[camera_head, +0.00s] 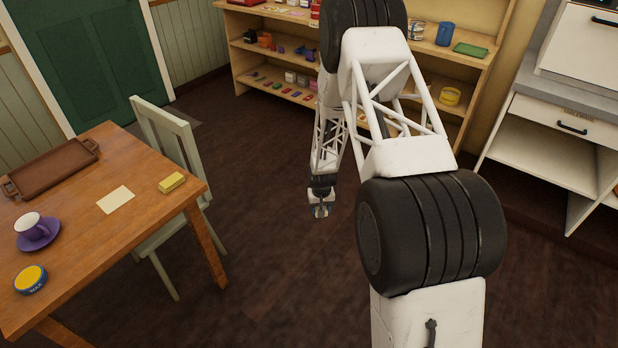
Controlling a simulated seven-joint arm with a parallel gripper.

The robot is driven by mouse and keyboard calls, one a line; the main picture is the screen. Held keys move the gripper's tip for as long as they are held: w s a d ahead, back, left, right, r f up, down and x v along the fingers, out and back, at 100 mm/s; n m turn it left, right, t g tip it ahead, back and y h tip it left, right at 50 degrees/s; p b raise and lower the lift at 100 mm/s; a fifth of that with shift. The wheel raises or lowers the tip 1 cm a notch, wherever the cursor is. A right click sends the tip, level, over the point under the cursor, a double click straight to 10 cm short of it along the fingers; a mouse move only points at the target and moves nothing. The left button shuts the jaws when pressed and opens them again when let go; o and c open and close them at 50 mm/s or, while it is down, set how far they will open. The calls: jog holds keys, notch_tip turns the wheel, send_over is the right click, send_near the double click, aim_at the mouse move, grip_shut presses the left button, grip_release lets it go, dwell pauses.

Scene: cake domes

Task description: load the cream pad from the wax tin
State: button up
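The wax tin (30,279) is a round blue tin with a yellow top face and "WAX" lettering on its side. It stands near the left front edge of the wooden table (120,238). A small yellow block-like pad (171,183) lies near the table's right corner. A flat cream rectangle (115,200) lies left of it; I cannot tell which of these is the cream pad. My gripper (320,211) hangs over the floor, right of the table and apart from everything on it. Its fingers are too small to tell open from shut.
A brown tray (52,167) lies at the table's far left. A pale green chair (172,150) stands against the table's right side. Shelves (275,58) and a white cabinet (545,145) line the back and right.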

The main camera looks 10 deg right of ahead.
jog(key=s+a+r+n, duration=0.1)
jog(key=a+r, duration=0.6)
jog(key=a, duration=0.8)
jog(key=s+a+r+n, duration=0.1)
jog(key=a+r+n, duration=0.1)
jog(key=a+r, duration=0.95)
jog(key=s+a+r+n, duration=0.1)
jog(key=a+r, duration=0.3)
jog(key=a, duration=1.4)
jog(key=shift+n, duration=0.5)
jog(key=s+a+r, duration=0.1)
jog(key=s+a, duration=0.2)
jog(key=a, duration=0.5)
jog(key=s+a+r, duration=0.1)
jog(key=s+a, duration=0.2)
jog(key=a, duration=0.5)
jog(key=s+a, duration=0.4)
jog(key=a, duration=0.4)
jog(key=shift+a+r, duration=0.4)
send_near(28, 278)
jog(key=shift+s+f+n, duration=0.15)
jog(key=shift+n, duration=0.25)
jog(key=shift+d+f, duration=0.1)
jog(key=shift+f, duration=0.1)
jog(key=shift+f, duration=2.95)
jog(key=shift+f, duration=0.4)
